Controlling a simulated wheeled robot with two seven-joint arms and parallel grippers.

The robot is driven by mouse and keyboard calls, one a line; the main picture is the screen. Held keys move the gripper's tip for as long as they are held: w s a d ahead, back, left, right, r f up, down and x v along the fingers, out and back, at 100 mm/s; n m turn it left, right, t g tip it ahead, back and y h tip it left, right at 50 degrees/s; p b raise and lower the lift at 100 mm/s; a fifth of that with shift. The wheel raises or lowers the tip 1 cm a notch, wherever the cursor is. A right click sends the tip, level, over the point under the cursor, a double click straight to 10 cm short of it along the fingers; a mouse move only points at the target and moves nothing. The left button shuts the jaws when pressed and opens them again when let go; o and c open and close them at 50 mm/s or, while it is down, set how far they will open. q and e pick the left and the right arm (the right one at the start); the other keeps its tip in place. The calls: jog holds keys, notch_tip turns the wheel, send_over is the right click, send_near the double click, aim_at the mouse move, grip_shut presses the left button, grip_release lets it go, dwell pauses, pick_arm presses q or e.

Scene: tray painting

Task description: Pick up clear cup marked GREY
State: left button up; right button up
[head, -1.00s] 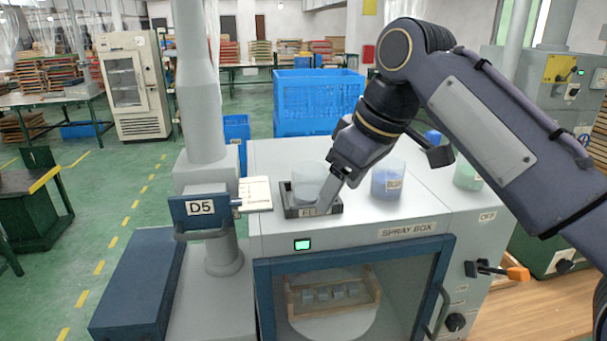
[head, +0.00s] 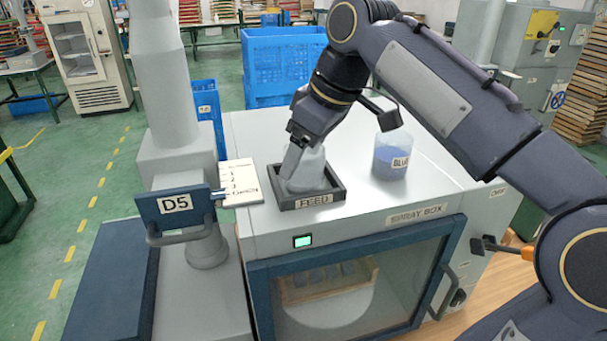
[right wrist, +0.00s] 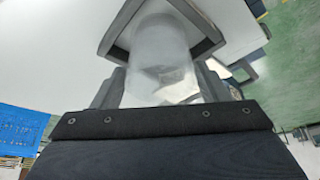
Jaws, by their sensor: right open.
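A clear cup with greyish contents (head: 309,171) stands in the dark square FEED tray (head: 311,203) on top of the spray box; no GREY label is readable on it. My right gripper (head: 293,166) is open at the cup, coming from above and behind. In the right wrist view the cup (right wrist: 160,55) sits between the two fingers of the right gripper (right wrist: 165,85), with the tray rim (right wrist: 118,30) around it. Whether the fingers touch the cup cannot be told. My left gripper is not in view.
A clear cup marked BLUE (head: 390,160) stands to the right on the spray box top (head: 440,180). A card (head: 241,183) and the D5 panel (head: 177,207) are left of the tray. A blue crate (head: 280,65) stands behind.

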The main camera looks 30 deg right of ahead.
jog(key=shift+x, duration=0.8)
jog(key=shift+c, duration=0.5)
jog(key=c, duration=0.8)
